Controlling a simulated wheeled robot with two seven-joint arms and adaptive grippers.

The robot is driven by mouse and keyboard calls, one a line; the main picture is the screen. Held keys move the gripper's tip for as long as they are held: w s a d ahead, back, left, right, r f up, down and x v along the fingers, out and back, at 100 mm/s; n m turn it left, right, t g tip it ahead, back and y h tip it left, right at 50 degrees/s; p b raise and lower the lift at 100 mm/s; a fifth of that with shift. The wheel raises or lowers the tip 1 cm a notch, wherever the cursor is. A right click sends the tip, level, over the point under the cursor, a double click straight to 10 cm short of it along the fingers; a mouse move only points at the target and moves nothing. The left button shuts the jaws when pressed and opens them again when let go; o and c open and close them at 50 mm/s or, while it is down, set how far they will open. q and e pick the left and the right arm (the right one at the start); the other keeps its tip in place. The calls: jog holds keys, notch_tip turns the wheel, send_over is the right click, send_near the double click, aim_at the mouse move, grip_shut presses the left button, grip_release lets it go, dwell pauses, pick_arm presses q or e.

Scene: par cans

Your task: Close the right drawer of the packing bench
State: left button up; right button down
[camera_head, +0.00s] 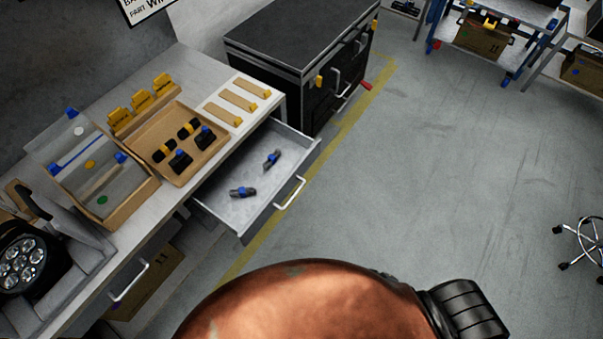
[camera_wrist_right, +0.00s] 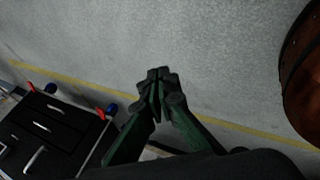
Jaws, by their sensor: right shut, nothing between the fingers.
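The right drawer (camera_head: 225,205) of the packing bench (camera_head: 185,62) stands pulled out, its light grey inside showing. Two small blue-and-dark parts (camera_head: 271,159) lie apart in it. Its pale bar handle (camera_head: 290,193) is on the front face, toward the open floor. My right gripper (camera_wrist_right: 160,88) shows only in the right wrist view. It is shut and empty, with bare floor beyond its fingertips. The drawer cannot be made out in that view. My left gripper is in neither view.
A wooden tray (camera_head: 148,150) with black and yellow parts sits on the bench. A black cabinet (camera_head: 290,40) stands beyond the drawer, with a red-ended handle sticking out. Another bar handle (camera_head: 130,282) is lower left. Grey floor right of the yellow line is clear; a stool (camera_head: 582,240) stands far right.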

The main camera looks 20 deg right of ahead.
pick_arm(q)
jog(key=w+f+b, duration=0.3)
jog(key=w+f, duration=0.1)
pick_arm(e)
jog(key=w+r+n+t+y, duration=0.3)
jog(key=w+r+n+t, duration=0.4)
jog(key=w+r+n, duration=1)
jog(key=w+a+r+n+t+y+b, duration=0.1)
jog(key=w+a+r+n+y, duration=0.15)
jog(key=w+r, duration=0.3)
jog(key=w+a+r+n+y+b, duration=0.1)
jog(key=w+a+r+n+y, duration=0.1)
jog(key=w+r+n, duration=0.35)
jog(key=n+y+b, duration=0.1)
jog(key=n+y, duration=0.3)
jog(key=n, duration=0.4)
send_near(303, 169)
jog(key=v, duration=0.7)
jog(key=b+x, duration=0.1)
jog(key=x, duration=1.1)
jog(key=shift+w+a+r, duration=0.2)
jog(key=shift+a, duration=0.05)
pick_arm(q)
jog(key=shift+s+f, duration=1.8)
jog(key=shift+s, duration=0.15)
pick_arm(e)
jog(key=shift+w+a, duration=0.4)
jog(key=shift+w, duration=0.1)
